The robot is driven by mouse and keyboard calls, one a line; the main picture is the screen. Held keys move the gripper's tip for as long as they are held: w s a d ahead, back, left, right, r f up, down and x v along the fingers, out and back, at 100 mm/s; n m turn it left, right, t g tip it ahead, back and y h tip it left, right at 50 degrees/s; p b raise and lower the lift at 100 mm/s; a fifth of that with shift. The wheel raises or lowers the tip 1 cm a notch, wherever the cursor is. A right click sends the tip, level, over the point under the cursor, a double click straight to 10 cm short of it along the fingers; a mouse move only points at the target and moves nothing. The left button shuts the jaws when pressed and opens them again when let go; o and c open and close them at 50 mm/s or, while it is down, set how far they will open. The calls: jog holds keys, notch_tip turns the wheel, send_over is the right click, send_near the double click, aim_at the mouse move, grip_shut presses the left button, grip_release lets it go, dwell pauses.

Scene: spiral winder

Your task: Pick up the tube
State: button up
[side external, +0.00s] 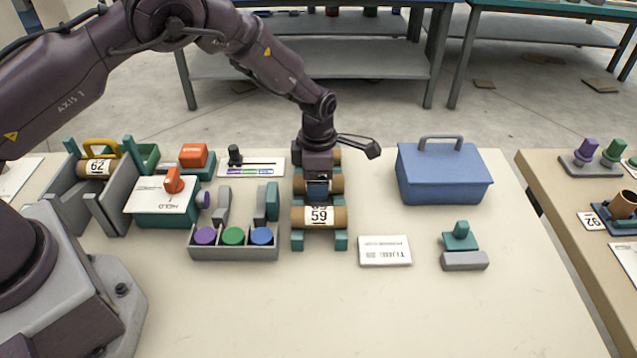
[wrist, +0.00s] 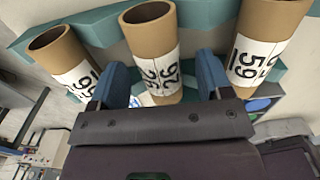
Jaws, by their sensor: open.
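Three brown cardboard tubes with white number labels lie in a row on a teal rack (side external: 297,243). The front tube (side external: 335,216) reads 59; it also shows at the right of the wrist view (wrist: 270,30). The middle tube (wrist: 150,25) is partly hidden behind my gripper in the side view (side external: 337,184). The third tube (wrist: 60,50) is at the left of the wrist view. My gripper (wrist: 158,80) is open, with one blue finger on each side of the middle tube. I cannot tell whether either finger touches it.
A grey bin with purple, green and blue caps (side external: 232,254) stands left of the rack. A blue toolbox (side external: 444,178), a white label card (side external: 384,251) and a teal-and-grey block (side external: 463,250) are to the right. The table's front is clear.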

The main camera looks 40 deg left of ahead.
jog(key=shift+f, duration=0.35)
jog(key=c, duration=1)
jog(key=shift+r, duration=0.1)
